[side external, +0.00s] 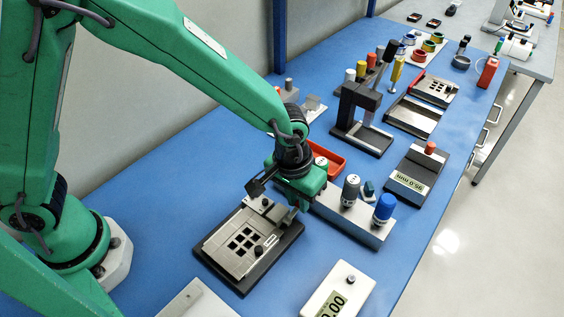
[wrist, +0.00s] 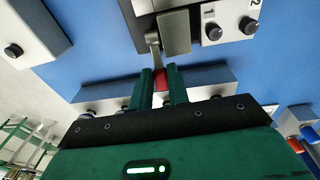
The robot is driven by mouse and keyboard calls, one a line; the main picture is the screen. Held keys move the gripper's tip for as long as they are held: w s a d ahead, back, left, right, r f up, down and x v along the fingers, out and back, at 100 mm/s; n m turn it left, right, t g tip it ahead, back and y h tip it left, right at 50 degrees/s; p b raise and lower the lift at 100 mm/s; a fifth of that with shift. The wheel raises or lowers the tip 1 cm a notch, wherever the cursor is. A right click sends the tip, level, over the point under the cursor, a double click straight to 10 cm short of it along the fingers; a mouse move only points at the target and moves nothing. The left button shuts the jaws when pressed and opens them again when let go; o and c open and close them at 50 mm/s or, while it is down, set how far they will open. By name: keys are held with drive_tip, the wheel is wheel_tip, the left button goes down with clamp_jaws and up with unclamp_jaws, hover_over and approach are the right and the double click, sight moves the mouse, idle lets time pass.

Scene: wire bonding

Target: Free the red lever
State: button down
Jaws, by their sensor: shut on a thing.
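The red lever (wrist: 161,79) shows in the wrist view as a small red grip at the end of a grey metal arm (wrist: 153,42). The arm runs up beside a grey block (wrist: 175,32). My gripper (wrist: 162,74) has its two green fingers shut on the red grip, one on each side. In the side view my gripper (side external: 298,205) is low over the bench, beside the right edge of a dark fixture (side external: 208,262) with a windowed metal plate. The red grip is not distinguishable in the side view; my gripper hides that area.
A metal block (side external: 340,215) with grey and blue knobs stands close right of my gripper. A red tray (side external: 336,165) lies behind it. A display box (side external: 336,290) sits in front, and a black stand (side external: 355,110) stands farther back. Blue bench (side external: 160,190) is clear at left.

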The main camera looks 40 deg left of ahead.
sight(294, 209)
drive_tip(key=shift+s+d, duration=0.15)
drive_tip(key=c, duration=1.4)
unclamp_jaws()
drive_tip(key=shift+o, duration=0.2)
drive_tip(key=shift+r, duration=0.2)
wheel_tip(294, 209, up, 8)
drive_tip(key=shift+s+a+f, duration=0.25)
drive_tip(key=shift+s+a, duration=0.05)
